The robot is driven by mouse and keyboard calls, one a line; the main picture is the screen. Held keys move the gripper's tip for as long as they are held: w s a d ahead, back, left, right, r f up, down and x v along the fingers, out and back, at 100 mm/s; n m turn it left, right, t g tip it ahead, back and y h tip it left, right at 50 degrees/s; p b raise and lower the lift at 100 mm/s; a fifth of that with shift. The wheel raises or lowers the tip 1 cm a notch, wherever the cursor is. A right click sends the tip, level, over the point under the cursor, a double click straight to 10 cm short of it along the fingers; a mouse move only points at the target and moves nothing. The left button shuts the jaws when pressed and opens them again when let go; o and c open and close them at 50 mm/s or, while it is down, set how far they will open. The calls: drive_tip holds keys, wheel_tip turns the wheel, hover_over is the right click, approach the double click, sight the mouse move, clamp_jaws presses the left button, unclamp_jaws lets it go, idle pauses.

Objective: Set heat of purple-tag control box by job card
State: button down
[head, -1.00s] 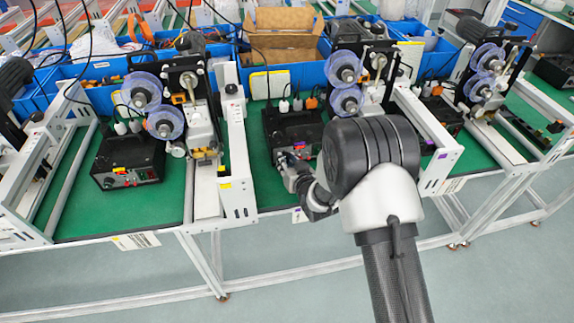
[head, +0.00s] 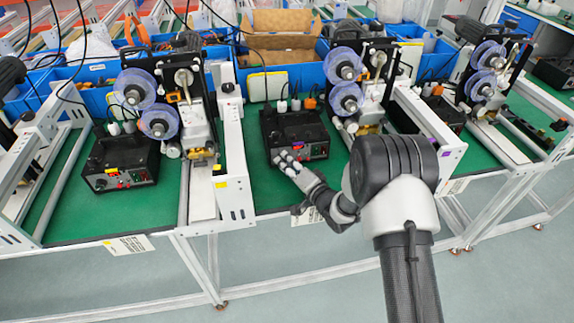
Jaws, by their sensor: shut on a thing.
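The middle control box (head: 288,128) is black and stands on the green bench top, with a small blue or purple tag on its front and lit red marks beside it. My gripper (head: 282,160) is at the left part of its front panel, shut on what looks like a knob there; the fingers hide the knob and its setting. A purple tag (head: 437,161) shows on the white end plate at the right of this bay. A white card (head: 308,217) hangs on the bench's front edge below, partly behind my gripper; its print is too small to read.
Another black control box (head: 120,160) stands in the left bay, near a yellow-tagged end plate (head: 232,190). A third box (head: 440,118) is at the right, partly hidden. Reel machines (head: 347,90) stand behind. My forearm covers the bench front at the right.

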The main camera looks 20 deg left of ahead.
drive_tip(key=shift+m+y, duration=0.4)
drive_tip(key=shift+m, duration=0.5)
drive_tip(key=c, duration=1.4)
unclamp_jaws()
drive_tip(key=shift+o, duration=0.2)
drive_tip(key=v, duration=1.2)
drive_tip(key=shift+f, duration=0.1)
drive_tip(key=shift+c, duration=0.4)
